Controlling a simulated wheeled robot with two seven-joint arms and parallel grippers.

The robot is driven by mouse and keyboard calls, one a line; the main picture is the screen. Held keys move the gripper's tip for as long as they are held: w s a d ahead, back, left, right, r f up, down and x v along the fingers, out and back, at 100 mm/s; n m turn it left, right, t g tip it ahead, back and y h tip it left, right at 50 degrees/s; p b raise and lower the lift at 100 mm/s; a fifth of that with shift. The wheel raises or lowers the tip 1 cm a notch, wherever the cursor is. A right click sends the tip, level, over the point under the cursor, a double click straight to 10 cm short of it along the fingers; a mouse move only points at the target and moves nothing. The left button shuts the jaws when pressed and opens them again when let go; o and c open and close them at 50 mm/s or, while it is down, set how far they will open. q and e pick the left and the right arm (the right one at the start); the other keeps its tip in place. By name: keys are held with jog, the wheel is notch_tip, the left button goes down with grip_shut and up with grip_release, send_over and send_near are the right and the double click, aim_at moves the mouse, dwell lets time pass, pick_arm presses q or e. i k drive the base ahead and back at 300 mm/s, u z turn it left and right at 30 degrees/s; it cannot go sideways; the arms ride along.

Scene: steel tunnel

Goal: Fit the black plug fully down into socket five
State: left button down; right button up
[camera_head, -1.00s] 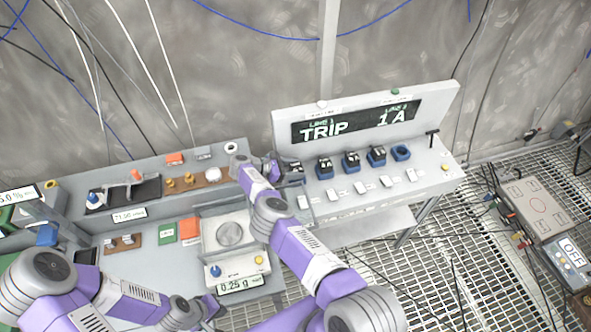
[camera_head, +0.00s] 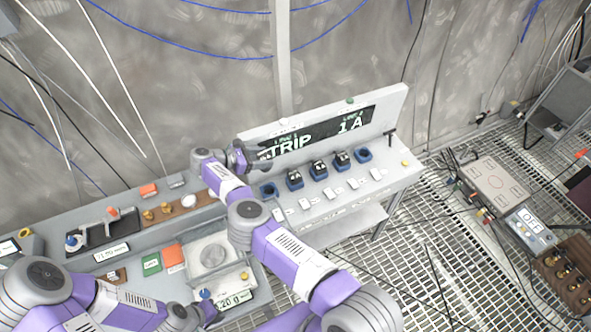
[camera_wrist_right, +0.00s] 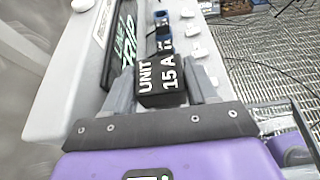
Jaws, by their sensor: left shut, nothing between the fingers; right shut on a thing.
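My right gripper (camera_head: 262,154) is above the left end of the socket panel, in front of the display. In the right wrist view it is shut on a black plug (camera_wrist_right: 161,84) with white lettering, "UNIT 15 A". In the head view the plug is hard to make out against the dark display. A row of blue sockets runs along the panel. The leftmost socket (camera_head: 268,189) looks empty. The middle three hold black units. The rightmost socket (camera_head: 363,155) is empty, well to the right of my gripper. Socket numbers are not readable. My left gripper (camera_head: 207,312) is shut and empty at the bottom, partly hidden.
The display (camera_head: 318,134) reads "TRIP" and "1 A" behind the sockets. White switches (camera_head: 329,194) line the panel front. A black T-handle (camera_head: 390,134) stands at its right end. A scale (camera_head: 212,254) and bench lie left. Grating floor (camera_head: 440,215) is to the right.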

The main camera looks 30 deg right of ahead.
aim_at(362, 157)
jog(key=z, duration=1.55)
